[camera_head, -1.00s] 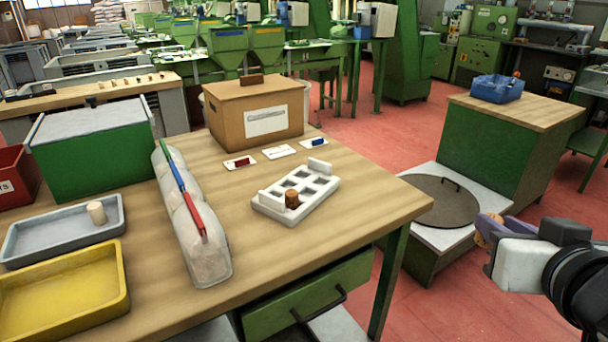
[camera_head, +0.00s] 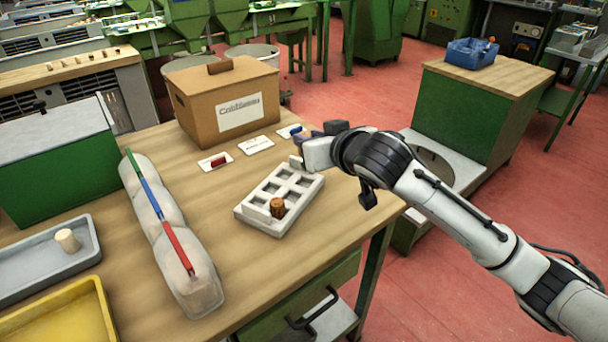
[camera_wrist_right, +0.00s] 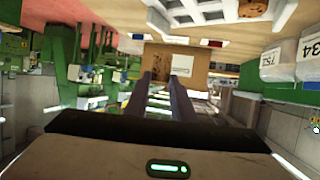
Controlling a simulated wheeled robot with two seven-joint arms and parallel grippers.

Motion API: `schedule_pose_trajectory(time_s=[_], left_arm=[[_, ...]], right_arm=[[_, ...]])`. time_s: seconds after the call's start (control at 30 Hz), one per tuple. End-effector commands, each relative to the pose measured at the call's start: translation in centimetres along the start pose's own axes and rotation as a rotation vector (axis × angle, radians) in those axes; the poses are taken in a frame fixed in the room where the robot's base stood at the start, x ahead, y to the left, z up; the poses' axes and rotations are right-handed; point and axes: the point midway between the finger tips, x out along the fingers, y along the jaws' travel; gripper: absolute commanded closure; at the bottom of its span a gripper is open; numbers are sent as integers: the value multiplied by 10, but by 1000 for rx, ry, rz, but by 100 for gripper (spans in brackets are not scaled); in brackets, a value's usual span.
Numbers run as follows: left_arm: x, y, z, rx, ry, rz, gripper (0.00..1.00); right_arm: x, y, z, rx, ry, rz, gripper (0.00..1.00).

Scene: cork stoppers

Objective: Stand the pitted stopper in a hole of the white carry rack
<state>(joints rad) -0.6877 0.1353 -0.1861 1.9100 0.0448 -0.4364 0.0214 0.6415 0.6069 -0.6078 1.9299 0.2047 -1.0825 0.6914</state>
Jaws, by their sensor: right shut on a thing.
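The white carry rack (camera_head: 246,215) lies on the wooden table, with two rows of square holes and upright end pieces. A brown stopper (camera_head: 277,207) stands in its near hole. My right gripper (camera_head: 317,132) is over the table by the rack's far right end, above the table top. In the right wrist view its fingers (camera_wrist_right: 162,82) are shut on a speckled brown stopper, the pitted one (camera_wrist_right: 160,62). The head view does not clearly show this stopper. Part of the rack (camera_wrist_right: 190,10) shows at the top of the wrist view. My left gripper is not in view.
A cardboard box (camera_head: 200,115) stands behind the rack, with cards bearing red (camera_head: 218,161) and blue (camera_head: 294,131) pieces before it. A grey tray (camera_head: 30,270) holds a pale stopper (camera_head: 67,240).

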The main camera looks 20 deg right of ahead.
Motion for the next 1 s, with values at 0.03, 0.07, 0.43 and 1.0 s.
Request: schedule_pose_trajectory(time_s=[0.03, 0.07, 0.43, 1.0], left_arm=[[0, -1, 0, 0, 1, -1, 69], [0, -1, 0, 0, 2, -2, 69], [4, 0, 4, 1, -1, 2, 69], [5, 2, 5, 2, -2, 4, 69]], right_arm=[[6, 1, 10, -1, -7, 0, 98], [8, 0, 15, -3, -6, -1, 98], [26, 1, 61, -3, -5, 1, 98], [39, 0, 91, -1, -2, -1, 98]])
